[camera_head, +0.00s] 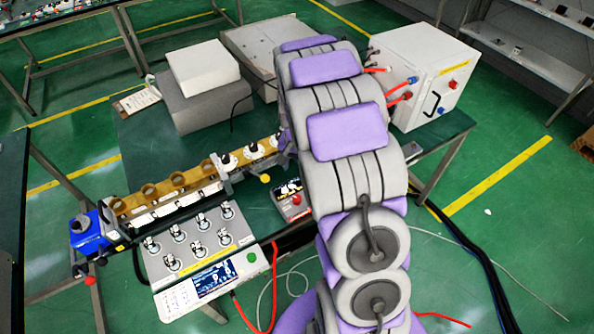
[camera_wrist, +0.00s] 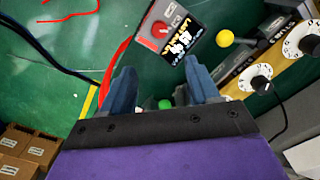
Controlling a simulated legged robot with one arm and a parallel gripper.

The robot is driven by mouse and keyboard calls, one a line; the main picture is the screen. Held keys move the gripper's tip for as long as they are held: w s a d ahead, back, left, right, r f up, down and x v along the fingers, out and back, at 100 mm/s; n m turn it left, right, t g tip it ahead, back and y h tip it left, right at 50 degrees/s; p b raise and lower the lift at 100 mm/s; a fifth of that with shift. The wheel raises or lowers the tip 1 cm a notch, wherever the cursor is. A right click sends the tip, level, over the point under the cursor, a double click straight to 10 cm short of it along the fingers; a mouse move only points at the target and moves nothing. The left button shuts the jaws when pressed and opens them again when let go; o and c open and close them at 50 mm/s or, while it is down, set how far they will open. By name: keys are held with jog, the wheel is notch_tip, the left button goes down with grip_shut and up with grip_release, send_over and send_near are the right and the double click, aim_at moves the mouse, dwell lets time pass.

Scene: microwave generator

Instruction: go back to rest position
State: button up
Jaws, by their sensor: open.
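My grey and purple arm fills the middle right of the head view and reaches over the table (camera_head: 146,133); it hides my gripper there. In the wrist view my gripper (camera_wrist: 155,90) shows two blue fingers spread apart with nothing between them. Beyond the fingertips lies a small control box with a red knob (camera_wrist: 160,30) and a black label. That box also shows in the head view (camera_head: 291,200), left of my arm. A yellow ball-shaped knob (camera_wrist: 225,38) sits right of the fingers, apart from them.
The brass-coloured waveguide rail (camera_head: 150,190) with dials runs close to my arm. A panel of several switches (camera_head: 200,240), a meter with a screen (camera_head: 215,280) and a blue unit (camera_head: 95,232) stand front left. A white power box (camera_head: 425,70) with red cables stands right. Cables cross the floor.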

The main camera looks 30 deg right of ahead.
jog(key=shift+r, duration=0.2)
dwell(0.4)
jog(key=s+a+r+n, duration=0.4)
jog(key=s+a+r, duration=0.5)
jog(key=s+r, duration=0.3)
jog(key=s+a+r+n+g, duration=0.1)
jog(key=s+a+n, duration=0.1)
jog(key=s, duration=0.8)
jog(key=s+a+r+n+b, duration=0.1)
jog(key=s+a+r+n, duration=0.1)
jog(key=s, duration=0.8)
jog(key=shift+s+a+n+g, duration=0.25)
jog(key=shift+a+n+g, duration=0.15)
jog(key=shift+a, duration=0.4)
